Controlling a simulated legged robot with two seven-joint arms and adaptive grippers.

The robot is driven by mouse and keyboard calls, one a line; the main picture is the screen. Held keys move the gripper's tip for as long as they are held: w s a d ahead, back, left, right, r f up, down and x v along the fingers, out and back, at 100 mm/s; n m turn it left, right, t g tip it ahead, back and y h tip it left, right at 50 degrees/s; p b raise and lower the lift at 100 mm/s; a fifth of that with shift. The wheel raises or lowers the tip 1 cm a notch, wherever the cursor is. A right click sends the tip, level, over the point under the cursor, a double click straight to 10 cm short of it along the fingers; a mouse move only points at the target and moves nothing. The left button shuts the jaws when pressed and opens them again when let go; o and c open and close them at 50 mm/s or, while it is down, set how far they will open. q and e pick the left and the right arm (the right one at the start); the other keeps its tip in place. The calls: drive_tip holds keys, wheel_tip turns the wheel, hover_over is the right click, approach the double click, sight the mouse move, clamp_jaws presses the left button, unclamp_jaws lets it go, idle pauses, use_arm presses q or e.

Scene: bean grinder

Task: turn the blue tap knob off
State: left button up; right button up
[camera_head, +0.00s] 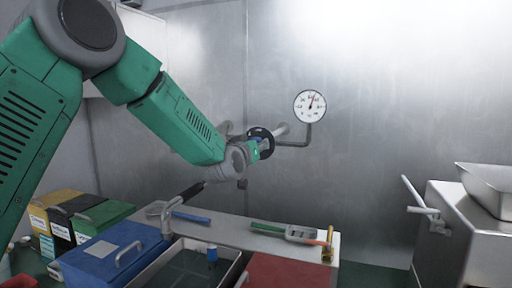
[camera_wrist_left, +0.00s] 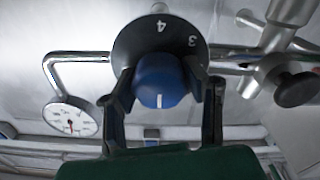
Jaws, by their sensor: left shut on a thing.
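The blue tap knob (camera_wrist_left: 160,82) sits in front of a dark round dial plate (camera_wrist_left: 160,42) with the numbers 3 and 4 showing. A white mark on the knob points down in the left wrist view. My left gripper (camera_wrist_left: 165,100) has one finger on each side of the knob and is shut on it. In the head view the knob (camera_head: 266,143) is mostly hidden behind my left gripper (camera_head: 258,150), with the dark dial (camera_head: 261,133) around it. My right gripper is not in view.
A pipe joins the tap to a round gauge (camera_head: 310,106) on the metal wall. Below are a blue lidded box (camera_head: 110,250), a metal basin (camera_head: 190,268), a red box (camera_head: 285,272) and tools on a ledge. A black handle (camera_wrist_left: 297,90) is beside the dial.

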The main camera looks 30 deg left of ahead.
use_arm(q)
drive_tip(key=shift+s+d+f, duration=0.1)
drive_tip(key=shift+f, duration=0.5)
drive_tip(key=o, duration=1.2)
drive_tip(key=shift+c, duration=0.2)
drive_tip(key=shift+r, duration=0.15)
drive_tip(key=shift+s+r, duration=0.2)
drive_tip(key=shift+s, duration=0.15)
drive_tip(key=v, duration=1.1)
drive_tip(key=shift+f, duration=0.25)
